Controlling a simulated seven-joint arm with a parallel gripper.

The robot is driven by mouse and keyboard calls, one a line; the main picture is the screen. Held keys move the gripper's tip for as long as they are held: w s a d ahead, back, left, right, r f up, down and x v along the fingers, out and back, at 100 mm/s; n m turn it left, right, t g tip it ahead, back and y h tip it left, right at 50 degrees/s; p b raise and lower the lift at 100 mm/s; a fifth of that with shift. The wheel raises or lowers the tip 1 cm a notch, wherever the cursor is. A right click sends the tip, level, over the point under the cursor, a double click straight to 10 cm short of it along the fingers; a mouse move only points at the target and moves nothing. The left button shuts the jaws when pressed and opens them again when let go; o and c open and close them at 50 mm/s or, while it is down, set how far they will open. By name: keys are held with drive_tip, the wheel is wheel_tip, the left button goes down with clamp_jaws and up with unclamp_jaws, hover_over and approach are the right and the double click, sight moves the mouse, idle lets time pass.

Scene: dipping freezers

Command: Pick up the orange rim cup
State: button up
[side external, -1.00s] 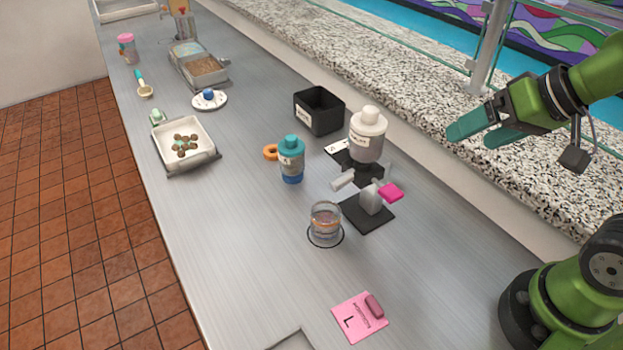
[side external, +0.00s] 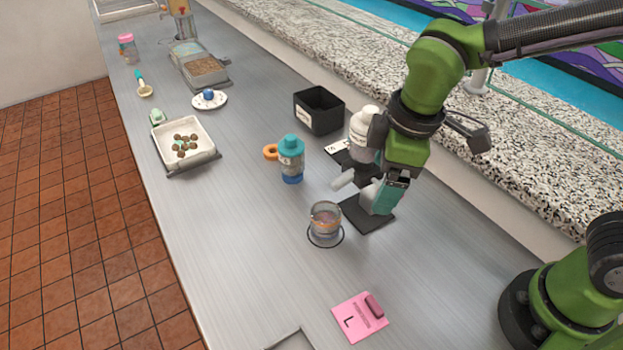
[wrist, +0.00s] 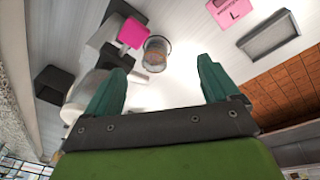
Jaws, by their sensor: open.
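The clear cup (side external: 325,222) with an orange band near its rim stands upright inside a thin black ring on the steel counter. It also shows in the wrist view (wrist: 156,54), beyond my fingertips and between them, nearer the left finger. My gripper (side external: 383,203) is to the right of the cup in the side view, pointing down in front of the dispenser stand. In the wrist view my gripper (wrist: 165,72) has its two teal fingers wide apart with nothing between them. The cup and fingers are apart.
A white-capped dispenser bottle (side external: 362,130) on a black base stands beside my gripper, its pink tab (wrist: 132,33) showing in the wrist view. A teal-capped bottle (side external: 291,160) stands behind the cup. A pink L card (side external: 360,318) lies in front. The counter left of the cup is clear.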

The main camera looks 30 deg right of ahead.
drive_tip(key=w+a+f+n+h, duration=0.2)
drive_tip(key=a+f+n+h, duration=0.15)
drive_tip(key=a+n, duration=0.7)
drive_tip(key=n, duration=0.7)
hover_over(326, 221)
drive_tip(key=s+a, duration=0.2)
drive_tip(key=shift+t+h, duration=0.25)
drive_tip(key=shift+t, duration=0.05)
wheel_tip(326, 221, down, 10)
drive_tip(key=shift+s+r, duration=0.1)
drive_tip(key=shift+r, duration=0.15)
drive_tip(key=shift+w+x, duration=0.15)
drive_tip(key=shift+x, duration=1.15)
drive_tip(key=shift+w+x, duration=0.1)
drive_tip(key=shift+x, duration=1.25)
drive_tip(key=shift+r, duration=0.15)
drive_tip(key=c, duration=1.2)
drive_tip(key=shift+o, duration=0.2)
